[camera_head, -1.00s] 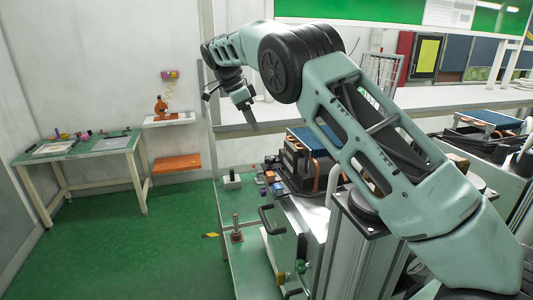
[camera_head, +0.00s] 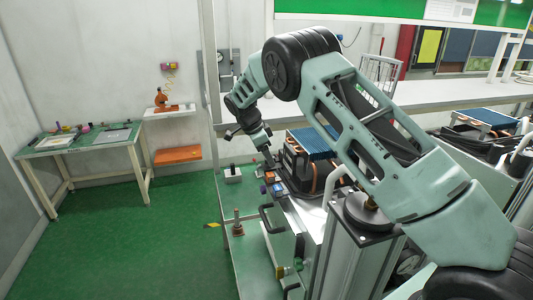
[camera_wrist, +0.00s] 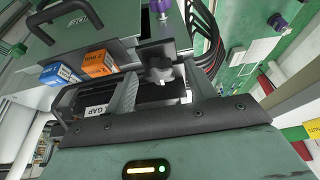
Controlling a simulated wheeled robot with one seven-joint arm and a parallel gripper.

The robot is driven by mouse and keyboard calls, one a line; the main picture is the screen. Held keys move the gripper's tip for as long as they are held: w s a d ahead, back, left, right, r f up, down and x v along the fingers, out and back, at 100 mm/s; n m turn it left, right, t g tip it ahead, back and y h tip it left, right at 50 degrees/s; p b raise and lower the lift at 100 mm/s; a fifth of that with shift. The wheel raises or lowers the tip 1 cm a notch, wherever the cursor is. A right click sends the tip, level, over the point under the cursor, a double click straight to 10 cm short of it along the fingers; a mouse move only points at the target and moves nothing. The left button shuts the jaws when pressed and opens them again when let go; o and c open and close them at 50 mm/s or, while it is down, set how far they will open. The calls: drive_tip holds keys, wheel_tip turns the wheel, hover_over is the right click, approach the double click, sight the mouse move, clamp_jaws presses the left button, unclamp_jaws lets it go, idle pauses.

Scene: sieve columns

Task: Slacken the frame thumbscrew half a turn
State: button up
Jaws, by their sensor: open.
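In the wrist view a grey lobed knob (camera_wrist: 160,71), which looks like the frame thumbscrew, sits on a dark metal frame (camera_wrist: 165,48). My gripper (camera_wrist: 162,76) is open, with one finger on each side of the knob. I cannot tell whether either finger touches it. In the head view my gripper (camera_head: 268,158) points down over the bench next to the machine with the blue-topped finned block (camera_head: 314,142). The knob cannot be made out in the head view.
An orange box (camera_wrist: 97,65) and a blue box (camera_wrist: 60,75) lie close left of my gripper. Dark cables (camera_wrist: 205,35) run to the right. A small side table (camera_head: 85,142) stands left, with open green floor between.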

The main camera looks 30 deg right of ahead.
drive_tip(key=c, duration=1)
drive_tip(key=shift+b, duration=0.45)
drive_tip(key=shift+f+n+t+b, duration=0.25)
drive_tip(key=shift+n+b, duration=0.35)
drive_tip(key=shift+b, duration=0.35)
drive_tip(key=shift+s+n+t+b, duration=0.1)
drive_tip(key=shift+n+t+b, duration=0.25)
drive_tip(key=shift+n+b, duration=0.55)
drive_tip(key=n+b, duration=0.1)
drive_tip(key=b, duration=0.1)
drive_tip(key=n+t+b, duration=0.1)
drive_tip(key=n+b, duration=0.1)
drive_tip(key=shift+s+r, duration=0.15)
drive_tip(key=shift+r, duration=0.15)
